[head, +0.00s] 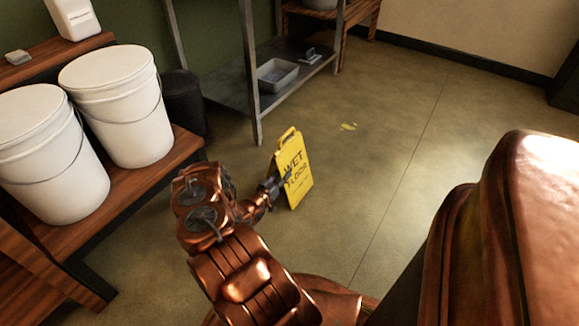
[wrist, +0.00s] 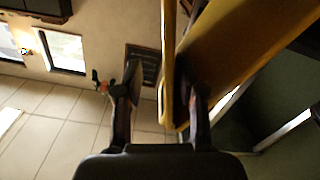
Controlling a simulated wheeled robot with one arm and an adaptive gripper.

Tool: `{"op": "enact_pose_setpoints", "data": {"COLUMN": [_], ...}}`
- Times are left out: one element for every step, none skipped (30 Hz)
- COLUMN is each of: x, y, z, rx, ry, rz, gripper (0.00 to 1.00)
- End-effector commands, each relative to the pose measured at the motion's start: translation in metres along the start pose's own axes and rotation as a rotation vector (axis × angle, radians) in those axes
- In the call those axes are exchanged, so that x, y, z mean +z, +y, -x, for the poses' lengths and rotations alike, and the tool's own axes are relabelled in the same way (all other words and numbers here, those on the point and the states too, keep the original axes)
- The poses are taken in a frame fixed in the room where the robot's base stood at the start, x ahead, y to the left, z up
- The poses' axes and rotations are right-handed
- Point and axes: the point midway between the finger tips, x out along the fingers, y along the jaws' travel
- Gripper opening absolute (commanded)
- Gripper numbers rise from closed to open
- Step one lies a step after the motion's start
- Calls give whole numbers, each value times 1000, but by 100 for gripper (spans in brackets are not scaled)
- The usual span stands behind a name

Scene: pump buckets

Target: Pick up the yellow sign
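The yellow wet-floor sign (head: 297,178) stands upright on the floor in the middle of the head view, its black lettering partly covered by my gripper. My gripper (head: 275,184) is at the sign's near left side, about mid-height. In the wrist view, the sign (wrist: 245,40) shows as a thin yellow panel edge and a broad panel to the right. My gripper (wrist: 163,75) is open, with the thin panel between its fingers. A gap shows between the left finger and that panel. The right finger lies close to the yellow; contact is unclear.
Two white buckets (head: 112,105) stand on a wooden bench (head: 150,185) at left. A dark bin (head: 184,100) and a metal shelf (head: 228,92) with a grey tray (head: 278,75) stand behind. The floor right of the sign is clear.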

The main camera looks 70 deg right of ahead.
Motion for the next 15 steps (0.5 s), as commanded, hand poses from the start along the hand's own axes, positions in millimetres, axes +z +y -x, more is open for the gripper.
{"op": "enact_pose_setpoints", "data": {"x": [1, 1, 1, 1, 1, 1, 0, 0, 0, -1, -1, -2, -3, -3, -3], "y": [0, 0, 0, 0, -1, -2, -2, -3, -4, -5, -6, -7, -7, -7, -7], "z": [-6, -8, -12, -14, -16, -19, -22, -25, -30, -34, -38, -43, -47, -51, -55], "rx": [3, 3, 2, 2, 2, 1, 2, 3, 4, 4, 3, 4, 4, 4, 4], "ry": [0, -1, -1, -2, -2, -3, -3, -3, -3, -4, -4, -4, -4, -4, -3], "rz": [-1, -1, -1, -1, -1, -2, -2, -2, -2, -3, -3, -1, -1, -1, -1], "gripper": [40, 40, 40, 40, 40, 40, 40, 40, 40, 40, 40, 40, 40, 40, 40]}}
